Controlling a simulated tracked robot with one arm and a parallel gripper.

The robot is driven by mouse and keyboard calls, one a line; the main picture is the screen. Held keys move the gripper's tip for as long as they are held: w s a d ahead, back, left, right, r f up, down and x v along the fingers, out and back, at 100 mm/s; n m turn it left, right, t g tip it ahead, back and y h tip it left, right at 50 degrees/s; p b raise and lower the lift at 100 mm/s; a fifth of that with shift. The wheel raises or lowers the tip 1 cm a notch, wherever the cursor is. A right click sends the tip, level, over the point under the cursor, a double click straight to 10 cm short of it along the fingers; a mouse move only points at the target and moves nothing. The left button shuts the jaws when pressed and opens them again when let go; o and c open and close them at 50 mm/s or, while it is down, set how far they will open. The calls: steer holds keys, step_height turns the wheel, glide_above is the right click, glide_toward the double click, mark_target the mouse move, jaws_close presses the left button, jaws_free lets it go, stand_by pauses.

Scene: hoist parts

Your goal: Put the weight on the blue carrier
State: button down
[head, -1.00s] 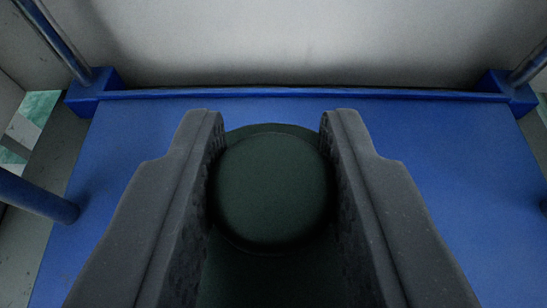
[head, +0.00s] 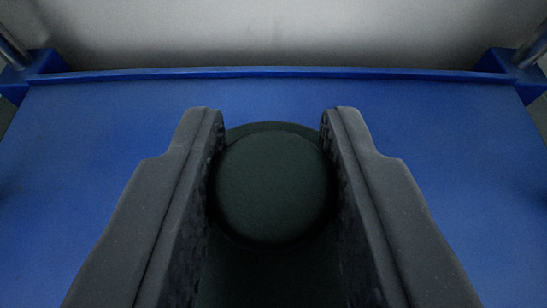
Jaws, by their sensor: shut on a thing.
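The weight (head: 272,188) is a dark green, round-topped piece in the middle of the head view. My gripper (head: 272,120) is shut on it, with one dark finger on each side. The blue carrier (head: 90,135) is a flat blue plate with a low rim along its far edge, and it fills most of the view behind and beside the fingers. The weight is over the carrier's plate. Its underside is hidden, so I cannot tell whether it touches the plate.
Blue corner blocks with grey posts stand at the carrier's far left (head: 38,65) and far right (head: 508,62). A pale grey wall (head: 270,35) rises behind the far rim. The plate is bare on both sides of my gripper.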

steer(key=c, duration=1.1)
jaws_free()
steer(key=shift+r, duration=0.1)
steer(key=p+v, duration=0.3)
steer(key=v, duration=0.9)
steer(key=w+a+r+h, duration=0.1)
steer(key=a+r+h, duration=0.1)
steer(key=r, duration=1.1)
steer(key=w+a+r+h, duration=0.1)
steer(key=w+r+h, duration=0.1)
steer(key=r, duration=1.1)
steer(key=s+a+r+y, duration=0.1)
steer(key=s+a+r, duration=0.4)
steer(key=r, duration=0.2)
steer(key=s+a+r+t+y, duration=0.1)
steer(key=s+a+r, duration=0.4)
steer(key=r, duration=0.3)
steer(key=s+a+r+y, duration=0.1)
steer(key=s+a+r, duration=0.3)
steer(key=a+r, duration=0.3)
steer(key=shift+s+a+r+t+y, duration=0.3)
steer(key=shift+s+r+t, duration=0.1)
steer(key=shift+r, duration=0.35)
